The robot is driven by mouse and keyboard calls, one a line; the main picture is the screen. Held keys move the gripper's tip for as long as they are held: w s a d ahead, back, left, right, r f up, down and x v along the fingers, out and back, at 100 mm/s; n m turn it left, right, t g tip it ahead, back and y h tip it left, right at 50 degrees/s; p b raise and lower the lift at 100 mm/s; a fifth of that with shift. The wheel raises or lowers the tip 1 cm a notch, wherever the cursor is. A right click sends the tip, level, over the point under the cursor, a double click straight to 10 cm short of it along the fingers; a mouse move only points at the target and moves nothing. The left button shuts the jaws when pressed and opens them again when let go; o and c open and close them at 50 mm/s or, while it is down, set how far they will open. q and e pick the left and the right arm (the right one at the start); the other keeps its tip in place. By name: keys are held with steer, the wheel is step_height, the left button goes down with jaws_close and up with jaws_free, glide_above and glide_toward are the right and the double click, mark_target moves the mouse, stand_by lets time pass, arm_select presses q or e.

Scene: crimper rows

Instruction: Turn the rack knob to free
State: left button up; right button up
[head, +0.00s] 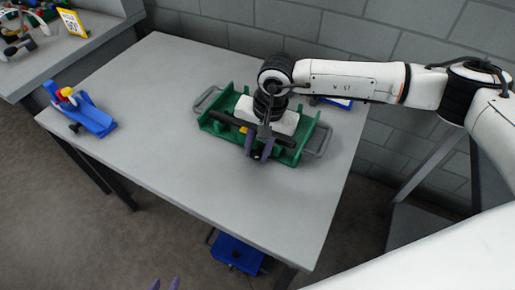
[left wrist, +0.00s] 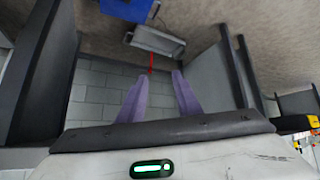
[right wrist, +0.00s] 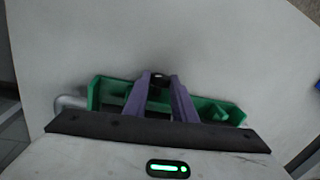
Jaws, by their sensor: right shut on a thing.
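The green rack (head: 222,131) with grey end handles stands on the table; it also shows in the right wrist view (right wrist: 105,92). My right gripper (head: 257,153) is over its near side, pointing down. Its purple fingers are shut on the small black rack knob (right wrist: 158,79), which shows between the fingertips in the right wrist view. The fingers hide much of the knob, so its setting cannot be read. My left gripper (left wrist: 150,90) is open and empty; only its fingertips show at the bottom edge of the head view (head: 166,284).
A blue device (head: 92,119) with red and yellow parts lies at the table's left. A blue item (head: 338,102) is partly hidden behind my right arm. A blue box (head: 237,254) is below the table's front edge. The table's front middle (head: 220,195) is clear.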

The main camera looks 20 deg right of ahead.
arm_select(q)
steer(key=shift+f, duration=0.1)
arm_select(e)
steer(key=shift+a, duration=0.1)
steer(key=shift+w+a+f+g+h+b, duration=0.1)
steer(key=shift+w+a+g+h+b, duration=0.05)
steer(key=shift+g+h+b, duration=0.55)
steer(key=shift+w+a+f+g+h+b, duration=0.1)
steer(key=shift+g+h+b, duration=0.35)
steer(key=shift+b, duration=0.5)
steer(key=g+h+b, duration=0.1)
steer(key=b, duration=0.1)
steer(key=shift+w+a+b, duration=0.15)
steer(key=shift+b, duration=0.15)
steer(key=shift+g+h+b, duration=0.45)
steer(key=shift+g+b, duration=0.1)
steer(key=shift+b, duration=0.1)
arm_select(q)
steer(key=f, duration=0.1)
steer(key=w+d+f, duration=0.1)
steer(key=f, duration=0.1)
steer(key=d+f+b, duration=0.1)
steer(key=shift+w+f, duration=0.15)
steer(key=shift+f, duration=0.1)
arm_select(e)
steer(key=shift+g+h, duration=0.3)
arm_select(q)
steer(key=shift+s+f, duration=0.2)
steer(key=shift+s, duration=0.05)
